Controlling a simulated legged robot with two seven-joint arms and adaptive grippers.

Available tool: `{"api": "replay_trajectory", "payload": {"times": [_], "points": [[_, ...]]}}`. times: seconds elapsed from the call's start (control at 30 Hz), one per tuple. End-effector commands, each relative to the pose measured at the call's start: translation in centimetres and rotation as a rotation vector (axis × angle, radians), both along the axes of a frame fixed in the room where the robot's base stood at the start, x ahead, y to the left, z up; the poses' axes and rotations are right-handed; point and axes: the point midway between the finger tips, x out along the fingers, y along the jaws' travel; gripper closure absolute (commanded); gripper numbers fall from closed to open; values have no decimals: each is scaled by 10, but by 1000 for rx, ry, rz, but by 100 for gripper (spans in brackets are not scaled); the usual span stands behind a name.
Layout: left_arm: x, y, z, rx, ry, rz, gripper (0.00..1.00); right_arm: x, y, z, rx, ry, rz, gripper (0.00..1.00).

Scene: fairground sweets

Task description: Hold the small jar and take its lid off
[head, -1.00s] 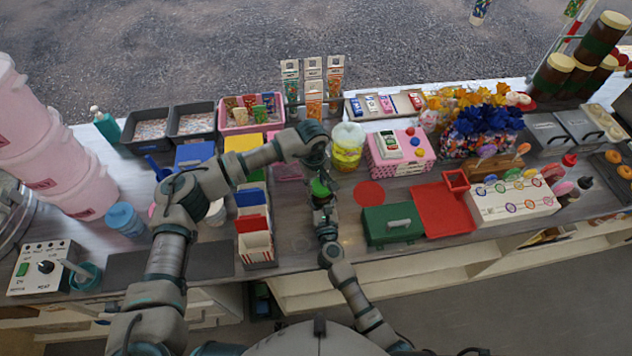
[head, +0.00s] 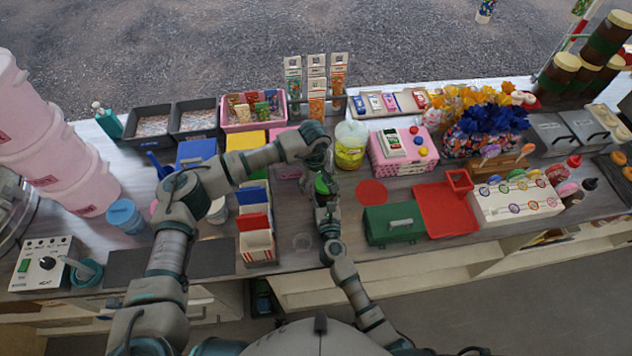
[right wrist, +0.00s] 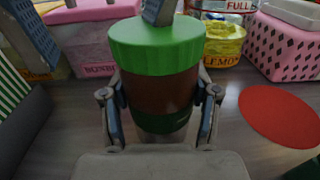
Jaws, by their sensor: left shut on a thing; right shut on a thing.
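The small jar (right wrist: 160,92) has a brown body with a dark green band low down. Its ribbed green lid (right wrist: 158,45) sits on top, and the green also shows in the head view (head: 321,186). My right gripper (head: 326,200) is shut around the jar's body, one finger on each side in the right wrist view (right wrist: 160,115), and holds it upright. My left gripper (head: 318,163) comes from above and is shut on the lid. One of its fingers crosses the lid's top edge. I cannot tell whether the lid has turned or loosened.
A yellow-labelled tub (head: 349,146) stands behind the grippers. A pink dotted box (head: 402,150) is to the right. A red round mat (head: 372,192), a green box (head: 393,225) and a red tray (head: 444,211) lie on the counter. Striped cartons (head: 256,245) stand to the left.

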Motion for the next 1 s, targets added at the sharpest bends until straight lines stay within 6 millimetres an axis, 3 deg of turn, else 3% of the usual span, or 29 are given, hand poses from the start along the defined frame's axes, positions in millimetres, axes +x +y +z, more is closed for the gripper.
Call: {"api": "replay_trajectory", "payload": {"times": [0.67, 1.0], "points": [[-2, 0, 0, 4, 6, -2, 41, 0, -1, 1, 1, -1, -3, 100], [-1, -1, 43, 0, 0, -2, 38, -1, 0, 0, 0, 1, 0, 100]]}}
